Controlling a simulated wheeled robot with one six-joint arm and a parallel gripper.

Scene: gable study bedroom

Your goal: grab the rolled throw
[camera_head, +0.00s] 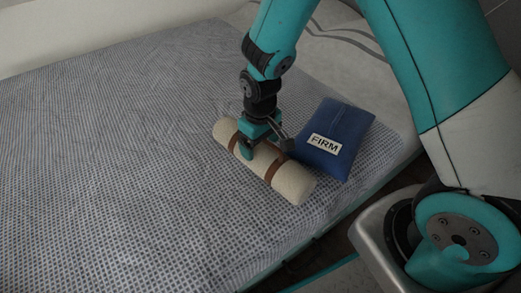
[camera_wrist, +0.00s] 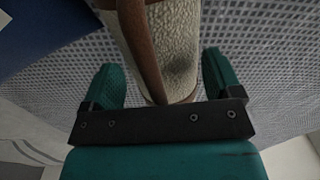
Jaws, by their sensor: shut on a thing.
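The rolled throw (camera_head: 291,182) is a cream roll with two brown straps, lying on the bed's patterned cover. My gripper (camera_head: 253,150) is over its middle, between the straps, and shut on it. In the wrist view the throw (camera_wrist: 178,40) runs up between the two teal fingers of my gripper (camera_wrist: 163,80), with one brown strap showing.
A blue cushion (camera_head: 349,128) labelled FIRM lies just right of the throw, close to my gripper. It also shows in the wrist view (camera_wrist: 35,28). The bed (camera_head: 110,150) is clear to the left. Its edge runs along the lower right.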

